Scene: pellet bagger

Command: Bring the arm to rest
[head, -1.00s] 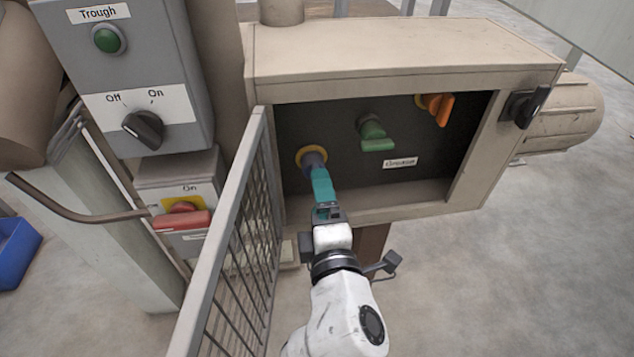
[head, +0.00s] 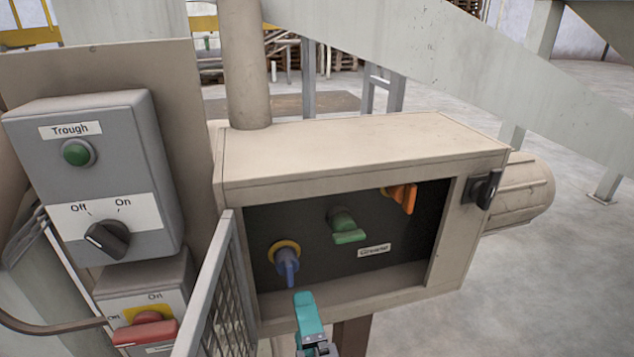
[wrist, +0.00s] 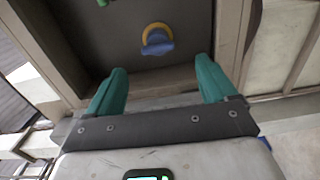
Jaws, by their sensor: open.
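My gripper (head: 305,300) is in front of the lower left of the open beige cabinet, below and apart from the blue handle (head: 287,263) on its yellow ring. In the wrist view my gripper (wrist: 160,85) shows two teal fingers wide apart with nothing between them. The blue handle (wrist: 157,44) shows beyond the fingertips in that view. Most of my arm is out of the head view, below its bottom edge.
The cabinet (head: 350,150) also holds a green handle (head: 345,227) and an orange handle (head: 403,196). Its mesh door (head: 215,300) stands open close on the left. Left of it are the Trough switch box (head: 85,180) and a red switch (head: 145,330). A black latch (head: 483,188) sticks out right.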

